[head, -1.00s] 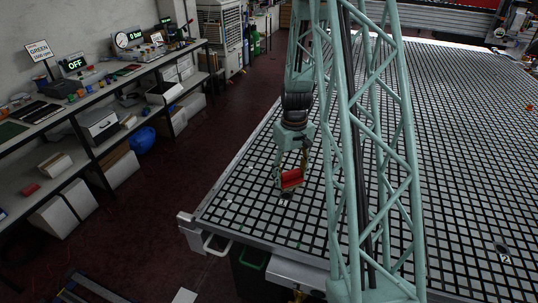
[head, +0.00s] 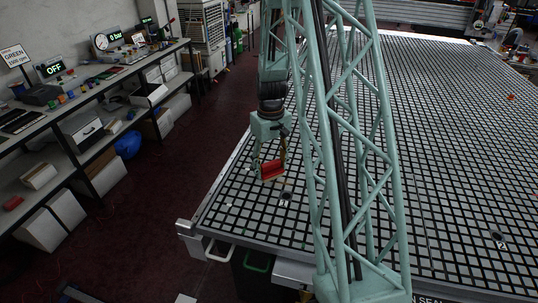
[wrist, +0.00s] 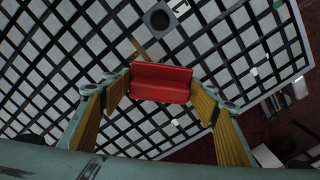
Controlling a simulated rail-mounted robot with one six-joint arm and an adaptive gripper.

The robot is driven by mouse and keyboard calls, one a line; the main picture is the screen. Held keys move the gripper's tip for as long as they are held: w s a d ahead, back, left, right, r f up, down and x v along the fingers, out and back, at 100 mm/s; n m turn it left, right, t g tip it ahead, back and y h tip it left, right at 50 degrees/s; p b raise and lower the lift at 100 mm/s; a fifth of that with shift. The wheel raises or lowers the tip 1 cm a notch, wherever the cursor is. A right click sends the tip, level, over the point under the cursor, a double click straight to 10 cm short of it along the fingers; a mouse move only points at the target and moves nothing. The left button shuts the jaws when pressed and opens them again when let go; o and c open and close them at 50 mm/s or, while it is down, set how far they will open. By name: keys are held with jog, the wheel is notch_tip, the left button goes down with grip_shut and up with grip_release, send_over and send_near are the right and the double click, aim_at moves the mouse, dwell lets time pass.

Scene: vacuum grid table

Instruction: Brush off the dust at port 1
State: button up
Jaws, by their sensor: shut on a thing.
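My gripper (head: 268,163) is shut on a red brush (head: 271,171) above the near left part of the grid table. In the wrist view the red brush (wrist: 160,82) sits between my yellow-padded fingers. Its bristles are mostly hidden. Port 1 (head: 285,195), a dark round fitting, is just right of and nearer than the brush in the head view, uncovered. The port also shows in the wrist view (wrist: 158,17), at the top and apart from the brush. I cannot make out clear dust on it; a pale speck (wrist: 181,8) lies beside it.
The grid table (head: 440,150) is largely clear, with a few small pale specks. Port 2 (head: 497,237) is at the right. A bench (head: 60,130) with gauges and an OFF display stands left across a dark red floor. Table edges lie left and near.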

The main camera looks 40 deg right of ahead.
aim_at(271, 163)
jog(key=shift+s+a+r, duration=0.1)
jog(key=shift+s+r, duration=0.15)
jog(key=shift+r, duration=0.45)
jog(key=shift+w+r+p, duration=0.2)
jog(key=shift+p, duration=0.15)
jog(key=shift+r, duration=0.4)
jog(key=shift+s+r+p, duration=0.1)
jog(key=shift+r+p, duration=0.25)
jog(key=shift+r, duration=0.1)
jog(key=shift+r+p, duration=0.55)
jog(key=shift+r, duration=0.6)
